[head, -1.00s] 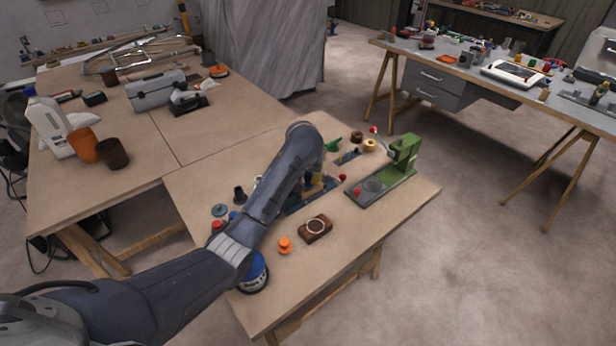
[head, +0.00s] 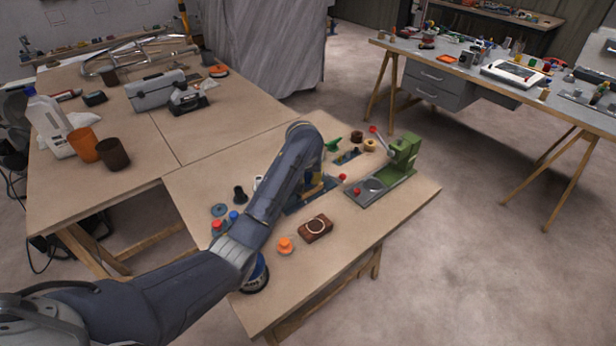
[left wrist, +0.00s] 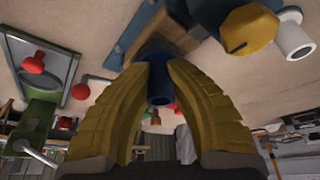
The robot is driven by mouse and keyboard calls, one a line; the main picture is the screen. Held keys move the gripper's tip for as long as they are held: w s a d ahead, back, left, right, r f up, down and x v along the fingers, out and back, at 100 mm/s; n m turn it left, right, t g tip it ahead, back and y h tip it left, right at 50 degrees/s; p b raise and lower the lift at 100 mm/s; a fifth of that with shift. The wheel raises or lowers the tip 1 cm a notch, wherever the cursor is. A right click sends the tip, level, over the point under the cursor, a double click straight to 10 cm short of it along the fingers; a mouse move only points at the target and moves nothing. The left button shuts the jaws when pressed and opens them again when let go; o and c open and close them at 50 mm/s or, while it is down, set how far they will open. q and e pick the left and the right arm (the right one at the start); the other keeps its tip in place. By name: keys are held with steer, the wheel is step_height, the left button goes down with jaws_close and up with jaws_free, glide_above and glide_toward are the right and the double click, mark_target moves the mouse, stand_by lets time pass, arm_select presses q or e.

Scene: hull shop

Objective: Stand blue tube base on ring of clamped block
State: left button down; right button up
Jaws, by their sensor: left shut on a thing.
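My left gripper (head: 317,185) is over the middle of the near table, partly hidden behind my own arm in the head view. In the left wrist view its yellow-brown fingers are shut on a dark blue tube (left wrist: 159,88). I cannot see a clamp on this block. A blue metal fixture (head: 296,209) lies beside the gripper, mostly covered by the arm. My right gripper is not in view.
A green press-like fixture (head: 403,155) with red knobs stands at the table's right. An orange knob-shaped piece (head: 285,245) lies left of the brown block. Small parts lie left of my arm. The table's front right is clear.

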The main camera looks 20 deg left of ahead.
arm_select(q)
steer(key=shift+f, duration=0.6)
stand_by(0.3)
steer(key=c, duration=1.6)
jaws_free()
steer(key=shift+v, duration=5.5)
